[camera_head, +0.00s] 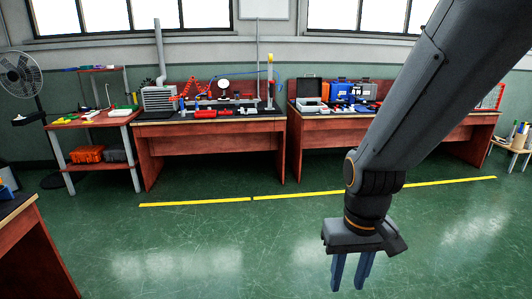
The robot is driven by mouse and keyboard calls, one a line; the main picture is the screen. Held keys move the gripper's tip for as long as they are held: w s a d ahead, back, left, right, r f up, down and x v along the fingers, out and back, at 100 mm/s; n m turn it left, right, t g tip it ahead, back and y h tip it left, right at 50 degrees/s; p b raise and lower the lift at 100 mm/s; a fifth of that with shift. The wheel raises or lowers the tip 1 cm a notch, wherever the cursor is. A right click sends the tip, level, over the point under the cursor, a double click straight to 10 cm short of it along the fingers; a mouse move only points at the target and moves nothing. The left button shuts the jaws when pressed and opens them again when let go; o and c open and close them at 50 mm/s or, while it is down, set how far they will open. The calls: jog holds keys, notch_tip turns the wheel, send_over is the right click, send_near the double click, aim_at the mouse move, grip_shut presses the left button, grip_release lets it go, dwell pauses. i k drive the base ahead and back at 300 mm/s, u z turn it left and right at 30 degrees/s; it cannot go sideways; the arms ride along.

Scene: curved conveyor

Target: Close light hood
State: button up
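I cannot pick out a light hood for certain. A grey box-like device with a raised dark lid (309,89) stands on the right workbench, at its left end; whether this is the hood I cannot tell. A vented grey unit (158,98) with a tall pipe stands on the left workbench. My gripper (348,286) hangs in front of the benches at the lower right, fingers down. Its two blue fingers are apart with a gap between them, and nothing shows in it. My arm covers part of the right workbench.
The left workbench (160,160) and right workbench (305,150) stand along the back wall. A shelf rack (137,165) and a fan (22,76) are at the left. A table corner (40,250) is at lower left. The green floor around the yellow line (205,202) is clear.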

aim_at(309, 88)
jog(key=z, duration=0.1)
jog(key=i, duration=1.75)
jog(key=z, duration=0.2)
jog(key=i, duration=2.55)
jog(key=z, duration=0.05)
